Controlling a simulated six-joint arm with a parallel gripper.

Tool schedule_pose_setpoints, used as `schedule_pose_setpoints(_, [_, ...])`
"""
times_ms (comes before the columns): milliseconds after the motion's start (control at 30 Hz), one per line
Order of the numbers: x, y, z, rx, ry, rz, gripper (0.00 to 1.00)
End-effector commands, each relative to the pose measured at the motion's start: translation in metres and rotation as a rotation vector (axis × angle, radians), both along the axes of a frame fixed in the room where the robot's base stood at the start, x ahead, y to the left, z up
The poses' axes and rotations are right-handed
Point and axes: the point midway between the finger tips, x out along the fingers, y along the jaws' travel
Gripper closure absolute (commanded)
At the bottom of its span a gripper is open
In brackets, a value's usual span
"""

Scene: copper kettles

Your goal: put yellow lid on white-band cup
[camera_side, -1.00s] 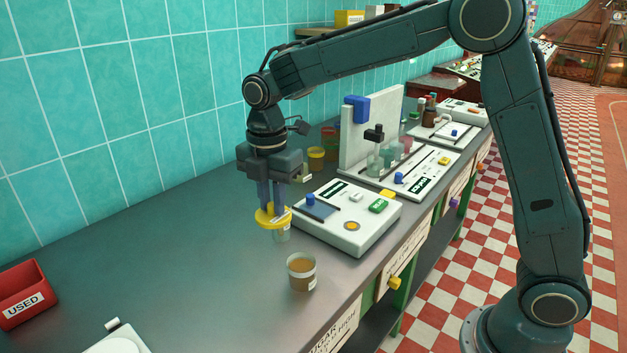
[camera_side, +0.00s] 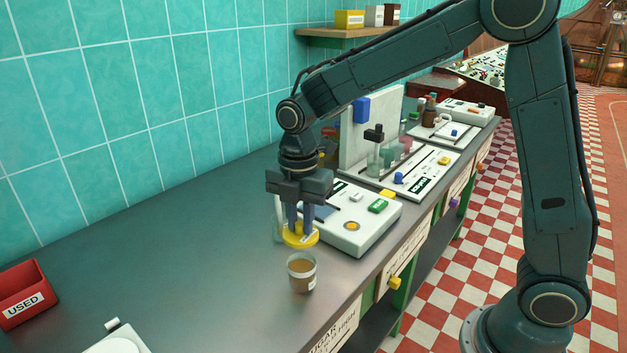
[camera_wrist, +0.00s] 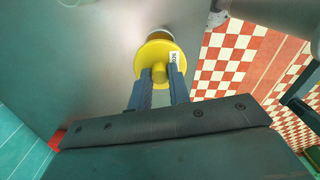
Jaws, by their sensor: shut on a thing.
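The yellow lid (camera_side: 301,238) is a round disc with a knob and a small white label. My gripper (camera_side: 300,225) is shut on the lid's knob and holds the lid level, in the air. The cup (camera_side: 301,274) stands upright on the counter, with brown contents and a white band near its rim. In the side view the lid is just above and behind the cup, apart from it. In the wrist view the lid (camera_wrist: 160,62) covers most of the cup (camera_wrist: 158,34), whose edge shows past the lid, and my gripper (camera_wrist: 160,75) grips the knob.
A white device with a green button (camera_side: 378,207) stands right behind the cup. A clear glass (camera_side: 278,222) is partly hidden behind my gripper. A red bin marked USED (camera_side: 22,295) is at the far left. The counter (camera_side: 180,265) left of the cup is clear.

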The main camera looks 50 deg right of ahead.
Motion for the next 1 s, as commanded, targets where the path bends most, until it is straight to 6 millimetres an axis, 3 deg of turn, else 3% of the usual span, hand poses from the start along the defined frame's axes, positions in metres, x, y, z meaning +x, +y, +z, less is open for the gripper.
schedule_pose_setpoints(700, [0.000, 0.000, -0.046, -0.001, 0.003, 0.000, 1.00])
schedule_pose_setpoints(1000, [0.000, 0.000, -0.057, 0.000, 0.001, 0.000, 1.00])
